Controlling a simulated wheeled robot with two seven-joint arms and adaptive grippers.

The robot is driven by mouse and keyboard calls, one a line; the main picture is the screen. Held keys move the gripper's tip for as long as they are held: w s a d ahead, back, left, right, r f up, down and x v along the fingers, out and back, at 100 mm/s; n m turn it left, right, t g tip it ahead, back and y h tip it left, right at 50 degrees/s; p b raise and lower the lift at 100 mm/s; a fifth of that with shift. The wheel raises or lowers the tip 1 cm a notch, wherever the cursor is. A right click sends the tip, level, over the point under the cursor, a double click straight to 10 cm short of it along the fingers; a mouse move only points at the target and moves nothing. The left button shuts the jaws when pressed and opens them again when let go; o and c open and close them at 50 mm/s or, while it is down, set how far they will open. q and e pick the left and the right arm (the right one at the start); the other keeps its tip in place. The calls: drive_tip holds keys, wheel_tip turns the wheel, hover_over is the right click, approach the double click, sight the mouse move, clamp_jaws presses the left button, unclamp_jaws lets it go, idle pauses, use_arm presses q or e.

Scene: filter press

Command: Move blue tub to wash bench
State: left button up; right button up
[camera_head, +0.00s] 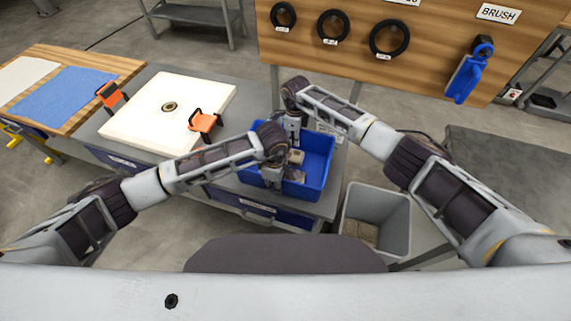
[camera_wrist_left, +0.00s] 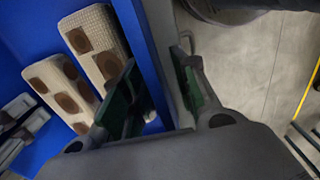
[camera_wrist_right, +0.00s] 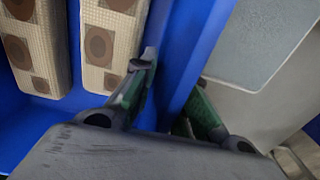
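The blue tub (camera_head: 318,160) sits on the grey cart top and holds several pale blocks with brown round spots (camera_wrist_left: 62,85). My left gripper (camera_head: 273,183) points down at the tub's near wall. In the left wrist view its fingers are apart, one inside and one outside the wall (camera_wrist_left: 166,70). My right gripper (camera_head: 293,138) points down at the tub's far wall. In the right wrist view its fingers also straddle the wall (camera_wrist_right: 185,65), apart from each other. Finger contact with the walls is hard to make out. The wash bench cannot be identified for sure.
A white filter plate (camera_head: 165,110) with orange handles lies left of the tub. A grey bin (camera_head: 378,215) stands at the right, beside a dark grey table (camera_head: 510,170). A wooden board (camera_head: 420,45) with black rings and a blue brush rises behind.

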use_arm(q)
drive_tip(key=shift+c, duration=1.3)
use_arm(e)
drive_tip(key=shift+c, duration=1.1)
use_arm(q)
clamp_jaws()
use_arm(e)
clamp_jaws()
